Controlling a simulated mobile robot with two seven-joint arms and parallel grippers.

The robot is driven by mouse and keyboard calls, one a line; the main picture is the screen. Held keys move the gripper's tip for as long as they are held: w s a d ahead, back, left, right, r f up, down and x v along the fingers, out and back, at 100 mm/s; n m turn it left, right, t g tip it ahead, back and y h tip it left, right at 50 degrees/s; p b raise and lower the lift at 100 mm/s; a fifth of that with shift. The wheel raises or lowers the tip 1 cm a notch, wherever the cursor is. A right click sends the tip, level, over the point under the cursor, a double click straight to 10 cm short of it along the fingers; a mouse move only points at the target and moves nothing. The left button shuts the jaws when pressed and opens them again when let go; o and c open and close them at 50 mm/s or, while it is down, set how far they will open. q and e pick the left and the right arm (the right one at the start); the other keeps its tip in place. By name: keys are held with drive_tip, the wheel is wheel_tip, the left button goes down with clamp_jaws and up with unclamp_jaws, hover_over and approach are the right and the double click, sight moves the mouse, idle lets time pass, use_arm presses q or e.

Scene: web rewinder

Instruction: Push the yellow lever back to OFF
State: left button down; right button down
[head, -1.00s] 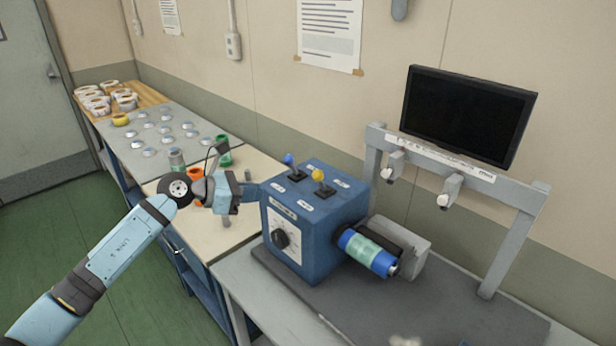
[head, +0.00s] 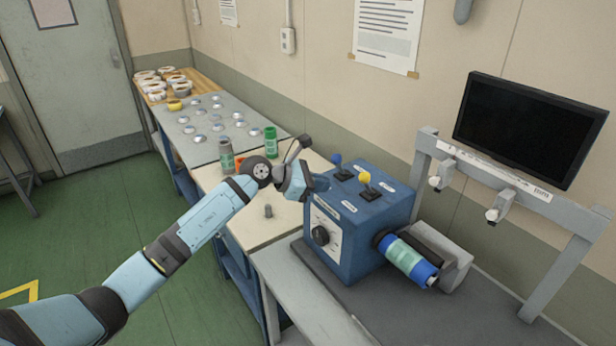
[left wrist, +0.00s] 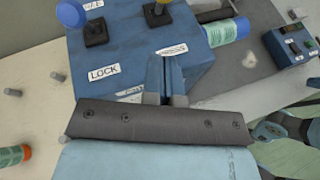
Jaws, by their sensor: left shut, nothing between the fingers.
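The yellow lever (head: 364,178) stands up from a dark base on top of the blue control box (head: 378,216). In the left wrist view the yellow lever (left wrist: 158,16) is cut off by the top edge. My left gripper (head: 322,183) is shut and empty at the near-left top edge of the box, left of the yellow lever and apart from it. In the left wrist view its closed fingers (left wrist: 166,72) lie over the box top, below the yellow lever. The label beside that lever is too small to read.
A blue lever (head: 336,160) stands left of the yellow one; a LOCK label (left wrist: 103,74) lies near it. A blue-green roll (head: 408,260) sticks out of the box's right side. A grey frame (head: 425,170) and a monitor (head: 525,128) stand to the right.

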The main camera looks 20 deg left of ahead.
sight(367, 183)
use_arm(q)
drive_tip(key=x, duration=0.4)
drive_tip(key=shift+r+p, duration=0.15)
drive_tip(key=shift+p, duration=0.2)
use_arm(e)
drive_tip(key=shift+r, duration=0.6)
use_arm(q)
drive_tip(key=shift+w+d+r+p, duration=0.25)
drive_tip(key=shift+d+p, duration=0.05)
drive_tip(key=shift+d, duration=0.2)
drive_tip(key=shift+w+d+r+p, duration=0.25)
drive_tip(key=shift+d+p, duration=0.05)
drive_tip(key=shift+d, duration=0.2)
use_arm(e)
drive_tip(key=shift+w+d+r, duration=0.1)
drive_tip(key=shift+d+r, duration=0.05)
drive_tip(key=shift+r, duration=0.45)
use_arm(q)
drive_tip(key=shift+w+d+r, duration=0.15)
drive_tip(key=shift+w+d, duration=0.1)
drive_tip(key=shift+d, duration=0.2)
use_arm(e)
drive_tip(key=shift+d+r, duration=0.1)
use_arm(q)
drive_tip(key=shift+w, duration=0.15)
use_arm(e)
drive_tip(key=shift+s, duration=0.2)
